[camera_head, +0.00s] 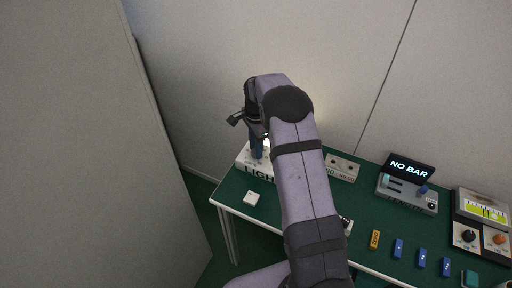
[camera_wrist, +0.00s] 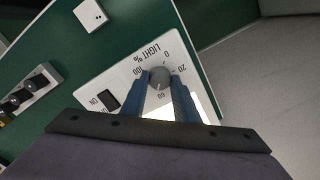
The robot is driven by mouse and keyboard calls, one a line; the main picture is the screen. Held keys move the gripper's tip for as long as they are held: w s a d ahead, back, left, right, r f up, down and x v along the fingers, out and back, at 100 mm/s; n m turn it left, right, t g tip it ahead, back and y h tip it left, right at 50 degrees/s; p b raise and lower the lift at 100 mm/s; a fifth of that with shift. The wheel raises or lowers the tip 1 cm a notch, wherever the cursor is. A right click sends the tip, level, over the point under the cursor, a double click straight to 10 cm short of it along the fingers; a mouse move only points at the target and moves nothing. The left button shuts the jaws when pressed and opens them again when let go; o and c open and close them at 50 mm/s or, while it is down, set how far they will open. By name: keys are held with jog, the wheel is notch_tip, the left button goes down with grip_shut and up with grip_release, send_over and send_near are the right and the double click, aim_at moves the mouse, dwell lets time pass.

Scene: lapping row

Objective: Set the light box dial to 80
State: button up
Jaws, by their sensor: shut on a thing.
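The light box is a white panel (camera_wrist: 125,80) marked "LIGHT %", with a grey round dial (camera_wrist: 159,77). Scale numbers 0, 20, 60 and 100 show around the dial; 80 is hidden by a finger. My gripper (camera_wrist: 161,92) has its two blue-grey fingers on either side of the dial, shut on it. The dial's pointer seems to face the 60 side, but it is too small to be sure. In the head view the light box (camera_head: 243,162) stands at the table's far left corner, partly hidden by my gripper (camera_head: 257,152).
A dark switch (camera_wrist: 109,100) marked ON sits on the panel beside the dial. A small white block (camera_head: 251,198) lies in front of the box.

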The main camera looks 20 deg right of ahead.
jog(key=m, duration=0.7)
dwell(0.5)
jog(key=o, duration=1.1)
jog(key=shift+c, duration=0.2)
jog(key=shift+r, duration=0.1)
jog(key=shift+r+b, duration=0.9)
jog(key=shift+r, duration=2.75)
